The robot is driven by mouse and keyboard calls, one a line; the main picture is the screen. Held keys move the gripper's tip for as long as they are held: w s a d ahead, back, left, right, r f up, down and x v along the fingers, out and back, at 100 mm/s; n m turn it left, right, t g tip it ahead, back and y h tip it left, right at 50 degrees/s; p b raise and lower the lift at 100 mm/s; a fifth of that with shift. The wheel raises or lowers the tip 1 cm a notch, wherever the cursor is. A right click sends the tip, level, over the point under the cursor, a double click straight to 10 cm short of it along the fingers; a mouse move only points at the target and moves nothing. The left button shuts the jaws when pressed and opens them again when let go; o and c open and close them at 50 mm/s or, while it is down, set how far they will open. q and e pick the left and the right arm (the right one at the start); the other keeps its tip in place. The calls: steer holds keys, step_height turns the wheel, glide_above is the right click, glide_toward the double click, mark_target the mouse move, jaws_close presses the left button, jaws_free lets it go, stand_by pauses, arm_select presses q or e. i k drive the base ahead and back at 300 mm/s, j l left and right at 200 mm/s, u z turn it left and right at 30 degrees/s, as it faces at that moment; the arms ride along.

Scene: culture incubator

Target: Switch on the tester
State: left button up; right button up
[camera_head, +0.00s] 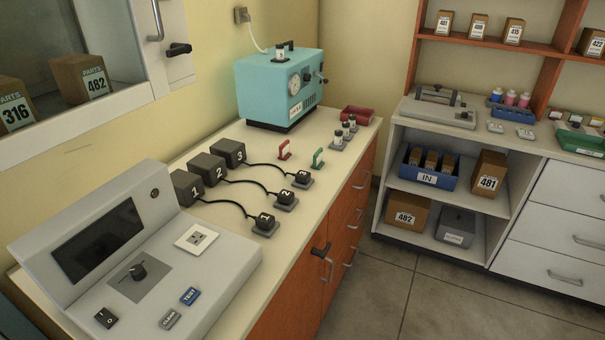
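The tester (215,275) is a grey sloped console at the near left end of the counter. Its screen (98,236) is dark. A black rocker switch (105,318) sits at its front left corner. A grey CLEAR button (170,318) and a blue TEST button (190,297) are near the front edge. A small round dark part (155,193) is beside the screen. Neither of my grippers is in view.
Black adapters numbered 1 (187,187), 2 (207,168) and 3 (229,153) stand behind the tester, with cables to numbered plugs. A teal machine (262,95) stands farther back. A wall cabinet (140,95) hangs above the left side. Open floor (425,305) lies right of the counter.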

mark_target(106, 319)
steer(key=u, duration=1.3)
steer(key=l+z, duration=0.1)
steer(key=z, duration=0.35)
